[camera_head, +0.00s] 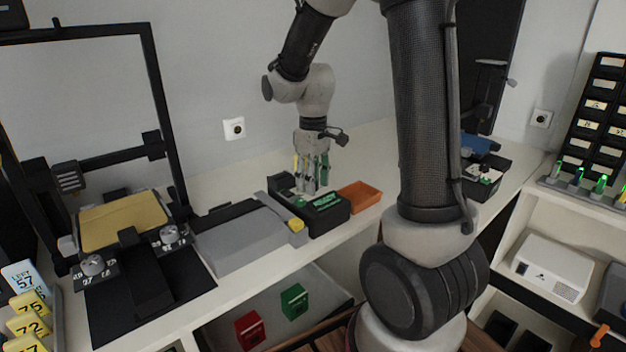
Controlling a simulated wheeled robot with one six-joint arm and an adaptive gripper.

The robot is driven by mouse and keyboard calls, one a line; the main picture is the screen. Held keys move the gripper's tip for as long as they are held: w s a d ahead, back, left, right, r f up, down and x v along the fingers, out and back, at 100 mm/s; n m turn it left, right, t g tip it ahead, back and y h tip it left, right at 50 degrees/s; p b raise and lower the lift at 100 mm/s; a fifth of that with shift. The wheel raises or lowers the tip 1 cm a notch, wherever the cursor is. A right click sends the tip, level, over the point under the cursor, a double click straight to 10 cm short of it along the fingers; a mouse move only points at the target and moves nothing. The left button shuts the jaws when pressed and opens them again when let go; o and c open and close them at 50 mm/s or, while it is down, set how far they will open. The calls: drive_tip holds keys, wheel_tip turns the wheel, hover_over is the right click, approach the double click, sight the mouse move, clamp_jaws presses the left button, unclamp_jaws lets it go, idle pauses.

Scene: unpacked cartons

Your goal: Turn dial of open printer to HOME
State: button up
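The open-frame printer (165,110) stands at the left, with a black upright frame and a yellowish bed plate (122,218). Two grey dials sit on black marked plates at its front: a left dial (92,265) and a right dial (170,235). The markings are too small to read, so I cannot tell where either dial points. My gripper (312,188) points down above a black and green box (322,212), well to the right of both dials. I cannot tell whether its fingers are apart or together, or whether it touches the box.
A grey device with a yellow button (238,240) stands between printer and box. An orange tray (360,196) lies right of the box. Numbered yellow tags (28,325) stand at the lower left. Red (249,330) and green (293,301) blocks sit on the shelf below.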

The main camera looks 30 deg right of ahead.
drive_tip(key=c, duration=0.7)
drive_tip(key=shift+m, duration=0.3)
drive_tip(key=m, duration=0.3)
drive_tip(key=shift+m, duration=0.4)
drive_tip(key=m, duration=0.4)
drive_tip(key=shift+m, duration=0.3)
drive_tip(key=m, duration=0.8)
drive_tip(key=shift+m, duration=0.3)
